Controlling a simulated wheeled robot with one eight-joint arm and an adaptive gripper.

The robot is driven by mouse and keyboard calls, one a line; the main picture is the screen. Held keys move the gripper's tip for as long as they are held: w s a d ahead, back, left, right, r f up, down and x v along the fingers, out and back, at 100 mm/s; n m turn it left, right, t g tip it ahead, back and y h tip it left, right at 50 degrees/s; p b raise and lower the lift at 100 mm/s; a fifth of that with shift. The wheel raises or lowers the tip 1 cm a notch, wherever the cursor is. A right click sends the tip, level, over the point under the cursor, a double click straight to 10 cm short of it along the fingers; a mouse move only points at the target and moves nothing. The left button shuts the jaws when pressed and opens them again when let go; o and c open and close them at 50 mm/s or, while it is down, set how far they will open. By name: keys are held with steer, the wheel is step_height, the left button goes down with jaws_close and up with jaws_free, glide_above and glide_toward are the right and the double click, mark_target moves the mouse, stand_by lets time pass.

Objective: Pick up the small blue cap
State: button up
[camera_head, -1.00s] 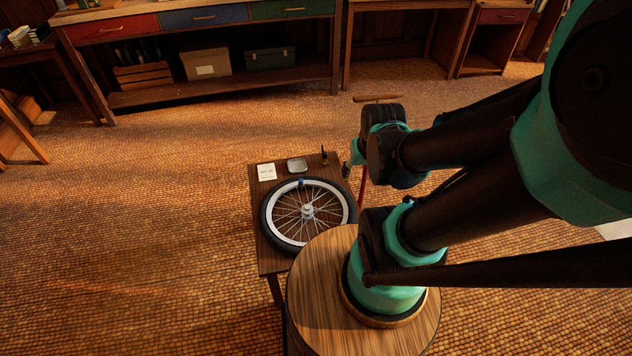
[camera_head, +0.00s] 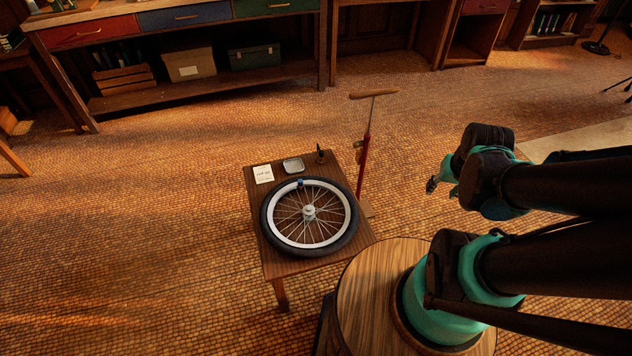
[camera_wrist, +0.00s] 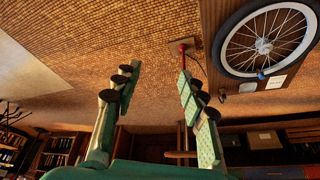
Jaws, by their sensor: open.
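The small blue cap (camera_head: 300,183) sits at the far edge of the bicycle wheel (camera_head: 350,227), on its white rim in the head view. In the wrist view the blue cap (camera_wrist: 261,76) shows at the wheel's (camera_wrist: 224,52) lower edge. The wheel lies flat on a small wooden table (camera_head: 262,255). My gripper (camera_head: 440,184) is to the right of the table and apart from it, over the floor. In the wrist view my gripper (camera_wrist: 152,82) is open with nothing between its fingers.
A card (camera_head: 263,174), a small metal tray (camera_head: 293,165) and a small dark upright item (camera_head: 320,155) stand behind the wheel. A red pump (camera_head: 365,160) with a wooden handle rises at the table's right side. A workbench (camera_head: 200,87) stands at the back.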

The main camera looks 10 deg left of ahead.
steer(key=w+a+r+n+g, duration=0.1)
steer(key=w+a+r+n, duration=0.1)
steer(key=w+a+n, duration=0.6)
steer(key=n+g, duration=0.3)
steer(key=n, duration=0.9)
glide_above(301, 180)
step_height(301, 180, down, 12)
steer(key=f, duration=1.1)
steer(key=shift+s+a+f, duration=0.1)
steer(key=shift+a+f, duration=0.1)
steer(key=shift+d+f, duration=0.15)
steer(key=shift+f, duration=1.45)
steer(key=shift+d+f, duration=0.15)
steer(key=shift+f, duration=1.45)
steer(key=shift+c, duration=0.4)
